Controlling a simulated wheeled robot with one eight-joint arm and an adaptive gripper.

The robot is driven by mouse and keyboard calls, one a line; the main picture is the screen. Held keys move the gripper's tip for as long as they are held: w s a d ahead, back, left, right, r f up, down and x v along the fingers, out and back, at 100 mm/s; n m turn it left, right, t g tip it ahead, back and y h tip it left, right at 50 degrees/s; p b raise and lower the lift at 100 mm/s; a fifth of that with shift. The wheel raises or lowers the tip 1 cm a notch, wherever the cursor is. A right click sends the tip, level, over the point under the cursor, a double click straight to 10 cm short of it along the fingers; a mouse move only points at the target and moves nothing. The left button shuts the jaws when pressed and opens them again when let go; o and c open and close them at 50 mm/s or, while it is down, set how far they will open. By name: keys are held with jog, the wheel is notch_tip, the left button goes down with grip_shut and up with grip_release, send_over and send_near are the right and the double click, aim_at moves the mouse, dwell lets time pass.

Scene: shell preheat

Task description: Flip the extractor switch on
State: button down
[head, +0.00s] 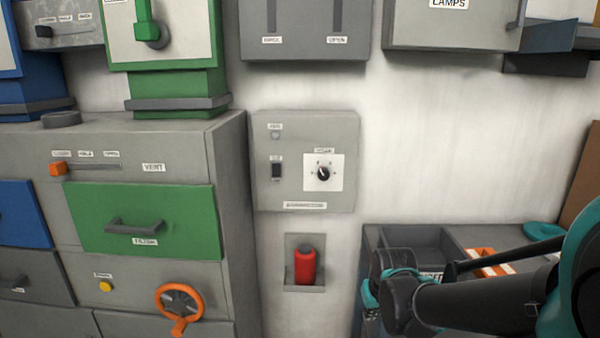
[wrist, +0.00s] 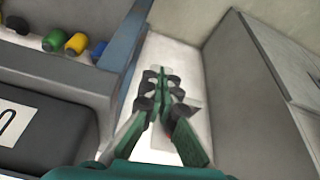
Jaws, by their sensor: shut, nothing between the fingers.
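A grey control panel (head: 305,195) is fixed to the wall in the middle of the head view; the label along its bottom is too blurred to read surely. I cannot tell the rocker's position. My gripper (wrist: 164,80) is shut and empty in the wrist view, pointing at a pale surface. The switch is not in the wrist view. My arm is at lower right in the head view, apart from the panel.
A red cylinder (head: 305,266) sits in a wall holder below the panel. A grey cabinet (head: 228,200) with a green drawer (head: 150,205) and orange handwheel (head: 180,300) stands left. An open grey bin (head: 420,240) is at right. Wall right of the panel is clear.

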jog(key=n+t, duration=0.3)
jog(key=n, duration=3.2)
send_near(275, 172)
jog(key=s+r, duration=0.1)
jog(key=s, duration=0.6)
jog(key=x, duration=0.3)
jog(key=w+r+x, duration=0.1)
jog(key=x, duration=0.3)
jog(key=w+x, duration=0.1)
jog(key=x, duration=0.3)
jog(key=shift+d+r, duration=0.1)
jog(key=shift+w, duration=0.75)
